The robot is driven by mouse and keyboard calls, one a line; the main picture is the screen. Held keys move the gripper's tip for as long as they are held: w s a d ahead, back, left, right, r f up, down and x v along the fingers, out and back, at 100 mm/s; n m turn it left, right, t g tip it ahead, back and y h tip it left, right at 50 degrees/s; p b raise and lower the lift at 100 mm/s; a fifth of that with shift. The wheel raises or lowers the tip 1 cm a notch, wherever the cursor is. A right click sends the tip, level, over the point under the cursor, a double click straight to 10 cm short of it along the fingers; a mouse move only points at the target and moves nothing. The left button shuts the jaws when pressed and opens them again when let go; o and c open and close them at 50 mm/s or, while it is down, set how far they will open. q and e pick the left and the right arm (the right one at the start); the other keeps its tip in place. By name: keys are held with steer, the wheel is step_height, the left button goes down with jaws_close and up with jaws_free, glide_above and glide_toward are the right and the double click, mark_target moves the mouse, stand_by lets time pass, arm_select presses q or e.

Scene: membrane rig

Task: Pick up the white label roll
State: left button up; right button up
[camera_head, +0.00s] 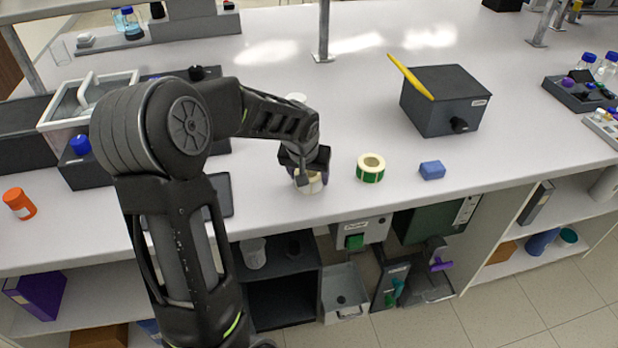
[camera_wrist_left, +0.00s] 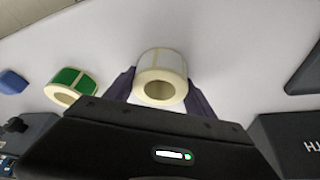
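The white label roll (camera_wrist_left: 166,62) has a pale cream core and sits between the two dark fingers of my left gripper (camera_wrist_left: 161,88) in the left wrist view. In the head view the roll (camera_head: 311,184) shows under the left gripper (camera_head: 308,172), at the worktop near its front edge, partly covered by the fingers. The fingers are beside the roll on both sides, very close to it. I cannot tell whether they press on it. My right gripper is not in view.
A green label roll (camera_head: 370,168) stands just right of the gripper, with a blue block (camera_head: 432,170) beyond it. A dark grey box (camera_head: 444,102) with a yellow item on top is behind. A dark flat tablet-like thing (camera_head: 219,193) lies left. The worktop behind the gripper is mostly clear.

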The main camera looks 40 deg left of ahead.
arm_select(q)
steer(key=c, duration=1)
steer(key=shift+o, duration=0.2)
steer(key=shift+r, duration=0.15)
step_height(320, 180, up, 10)
steer(key=b, duration=0.1)
